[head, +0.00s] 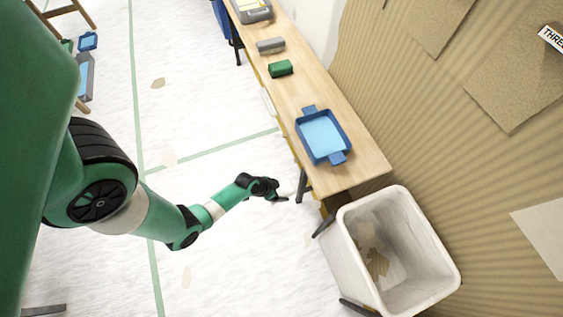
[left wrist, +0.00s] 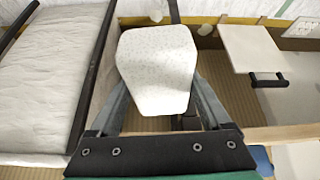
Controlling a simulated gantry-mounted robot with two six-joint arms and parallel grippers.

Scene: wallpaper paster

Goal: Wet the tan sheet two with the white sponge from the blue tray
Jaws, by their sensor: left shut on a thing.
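My left gripper (head: 276,193) is shut on the white sponge (left wrist: 157,72), a pale speckled block that fills the space between the fingers in the left wrist view. In the head view the gripper is over the floor, left of the bench's near end, and the sponge barely shows. The blue tray (head: 340,158) with a light blue inside stands on the bench, up and right of the gripper and apart from it. Tan sheets hang on the ribbed wall: one (head: 508,88) is beside a label reading THREE, another (head: 437,22) has no readable label. I cannot tell which is sheet two.
The wooden bench (head: 345,180) runs along the wall. It holds a green block (head: 280,68), a grey block (head: 270,45) and a grey device (head: 252,10). A white bin (head: 350,262) with scraps stands at the bench's near end. Open floor lies to the left.

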